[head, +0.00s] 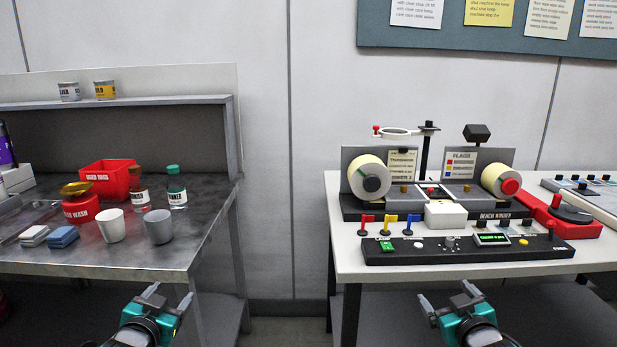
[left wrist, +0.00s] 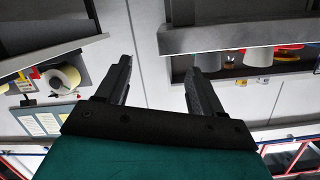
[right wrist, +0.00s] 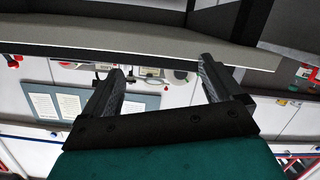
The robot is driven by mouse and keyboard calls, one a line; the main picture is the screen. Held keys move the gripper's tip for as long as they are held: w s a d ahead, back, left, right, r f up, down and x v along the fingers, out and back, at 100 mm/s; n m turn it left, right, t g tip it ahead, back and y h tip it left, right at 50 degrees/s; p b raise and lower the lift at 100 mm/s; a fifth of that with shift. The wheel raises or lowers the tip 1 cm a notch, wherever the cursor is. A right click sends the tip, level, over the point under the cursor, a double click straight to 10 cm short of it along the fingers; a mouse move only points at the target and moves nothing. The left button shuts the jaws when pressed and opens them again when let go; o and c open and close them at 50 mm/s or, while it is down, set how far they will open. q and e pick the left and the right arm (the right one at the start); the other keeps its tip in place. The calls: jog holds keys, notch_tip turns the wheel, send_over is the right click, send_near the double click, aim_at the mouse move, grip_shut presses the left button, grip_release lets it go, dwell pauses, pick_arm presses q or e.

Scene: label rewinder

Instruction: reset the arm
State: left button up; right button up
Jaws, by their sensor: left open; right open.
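The bench winder (head: 430,208) stands on the white table on the right, with a label roll (head: 366,176) at its left and a smaller roll with a red hub (head: 498,180) at its right. A red arm-like unit with a black disc (head: 570,212) sits at its right end. A thin arm with a white ring (head: 398,132) and red tip reaches left from a black post (head: 425,150). I cannot tell which arm the task names. My right gripper (head: 446,292) is open and empty before the white table.
A control box (head: 468,249) with buttons and a lit display lies at the white table's front. Red, yellow and blue flags (head: 390,222) stand behind it. The dark table (head: 120,255) on the left holds cups, bottles and a red bin (head: 107,178). A gap separates the tables.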

pick_arm(q)
jog(key=s+d+f+g, duration=0.1)
jog(key=s+d+f, duration=0.2)
jog(key=s, duration=0.6)
jog(key=s+d+f+g+h, duration=0.1)
jog(key=s+d+f+g, duration=0.1)
jog(key=s+d+f, duration=0.2)
jog(key=s+d+f+n+g+h, duration=0.1)
jog(key=s+d+f, duration=0.3)
jog(key=s+f, duration=0.5)
jog(key=s+g, duration=0.1)
jog(key=s, duration=0.6)
jog(key=shift+s, duration=0.15)
pick_arm(e)
jog(key=s+a+f+g, duration=0.1)
jog(key=s+a+f, duration=0.2)
jog(key=s, duration=0.6)
jog(key=s+a+f+g+y, duration=0.1)
jog(key=s+a+f+g, duration=0.1)
jog(key=s+a+f, duration=0.2)
jog(key=s+a+f+m+g+y, duration=0.1)
jog(key=s+a+f, duration=0.3)
jog(key=s+f, duration=0.5)
jog(key=s+g, duration=0.1)
jog(key=s, duration=0.6)
jog(key=shift+s, duration=0.2)
